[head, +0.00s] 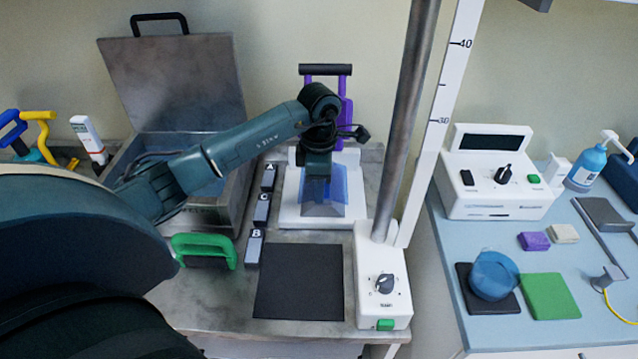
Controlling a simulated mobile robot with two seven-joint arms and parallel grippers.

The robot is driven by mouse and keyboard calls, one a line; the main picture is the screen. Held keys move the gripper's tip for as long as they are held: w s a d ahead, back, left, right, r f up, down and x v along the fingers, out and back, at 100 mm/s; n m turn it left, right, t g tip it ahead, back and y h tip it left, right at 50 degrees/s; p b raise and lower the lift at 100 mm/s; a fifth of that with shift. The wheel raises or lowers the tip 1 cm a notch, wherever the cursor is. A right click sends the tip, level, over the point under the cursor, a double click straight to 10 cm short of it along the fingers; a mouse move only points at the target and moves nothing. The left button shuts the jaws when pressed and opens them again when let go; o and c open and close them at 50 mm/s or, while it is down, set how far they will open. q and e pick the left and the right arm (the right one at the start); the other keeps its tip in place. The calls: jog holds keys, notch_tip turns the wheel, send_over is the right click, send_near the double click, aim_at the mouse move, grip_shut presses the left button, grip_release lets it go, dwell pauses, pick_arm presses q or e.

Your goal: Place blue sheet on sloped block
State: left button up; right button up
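A see-through blue sheet (341,186) shows on the white base unit (295,215) at the back middle of the left table. It lies at or over a grey-blue block with a sloping face (322,206); I cannot tell whether sheet and block touch. My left gripper (317,178) reaches in from the left and points down right over the block and sheet. Its hand hides the upper part of both, and its fingers are too dark and small to tell open from shut. My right gripper is not in view.
A metal post (406,120) on a white foot (383,275) stands just right of the base. An open metal case (190,85), grey blocks labelled A, C and B, a green handle (203,246) and a bare black mat (299,283) surround it. The right table holds devices.

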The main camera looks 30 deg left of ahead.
pick_arm(q)
notch_tip(320, 180, up, 6)
jog(key=shift+b, duration=0.4)
notch_tip(320, 180, up, 7)
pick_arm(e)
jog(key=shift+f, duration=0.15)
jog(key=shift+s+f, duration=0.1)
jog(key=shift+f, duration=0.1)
